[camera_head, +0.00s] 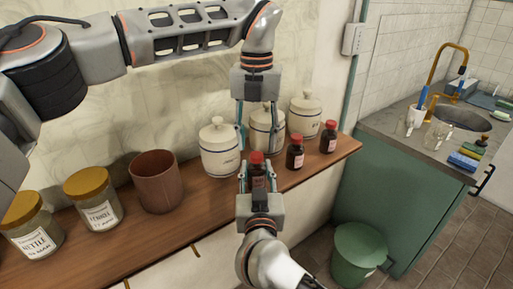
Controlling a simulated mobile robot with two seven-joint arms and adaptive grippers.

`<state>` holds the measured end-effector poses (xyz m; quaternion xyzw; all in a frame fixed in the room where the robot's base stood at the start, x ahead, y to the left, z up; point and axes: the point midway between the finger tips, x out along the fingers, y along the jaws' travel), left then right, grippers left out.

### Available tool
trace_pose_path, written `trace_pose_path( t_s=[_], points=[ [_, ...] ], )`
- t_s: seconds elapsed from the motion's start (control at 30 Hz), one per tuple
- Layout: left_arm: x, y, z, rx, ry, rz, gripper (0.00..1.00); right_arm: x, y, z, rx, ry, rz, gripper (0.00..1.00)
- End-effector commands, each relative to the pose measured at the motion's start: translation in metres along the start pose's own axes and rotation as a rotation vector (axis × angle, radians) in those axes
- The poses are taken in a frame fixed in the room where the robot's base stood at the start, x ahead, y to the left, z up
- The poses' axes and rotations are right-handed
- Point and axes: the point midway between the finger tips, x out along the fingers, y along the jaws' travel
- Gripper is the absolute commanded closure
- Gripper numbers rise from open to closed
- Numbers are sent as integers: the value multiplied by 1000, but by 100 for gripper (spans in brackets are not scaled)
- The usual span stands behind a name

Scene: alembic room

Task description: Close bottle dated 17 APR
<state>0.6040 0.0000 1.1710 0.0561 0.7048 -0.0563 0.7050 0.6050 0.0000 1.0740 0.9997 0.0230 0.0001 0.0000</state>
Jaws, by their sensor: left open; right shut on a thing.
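Three small dark bottles with red caps stand along the shelf. The nearest bottle (257,178) is between the fingers of my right gripper (257,174), which is shut on it from the front. Its red cap (257,157) sits on top. My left gripper (258,140) points down above that cap with its fingers open and apart. The middle bottle (295,155) and the far bottle (328,137) stand free to the right, also capped. The dates on the bottle labels are too small to read.
White lidded ceramic jars (220,150) stand behind the bottles. A brown pot (156,181) and labelled glass jars with yellow lids (93,198) stand to the left on the wooden shelf (190,222). A green bin (358,250) and a sink counter (400,130) are at right.

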Motion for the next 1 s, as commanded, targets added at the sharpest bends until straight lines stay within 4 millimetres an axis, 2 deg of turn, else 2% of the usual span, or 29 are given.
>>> trace_pose_path(
  t_s=[0.03,0.2,0.4,0.6,0.87,0.9,0.97,1.0],
  points=[
    [-12,0,1,-3,-4,1,59,0,0,0,0,-1,0,100],
    [-48,0,1,-3,-4,0,59,0,0,0,0,-1,0,100],
    [-77,0,1,-2,-2,1,59,0,0,0,0,-1,0,100],
    [-89,0,0,-1,-1,0,59,0,0,0,0,-1,0,100],
    [-90,0,0,-1,0,0,59,0,0,0,0,-1,0,100],
    [-90,0,0,-1,0,0,59,0,0,0,0,-1,0,59],
    [-90,0,0,-1,0,0,59,0,0,0,0,-1,0,48],
    [-90,0,0,-1,0,0,59,0,0,0,0,-1,0,48]
  ],
)
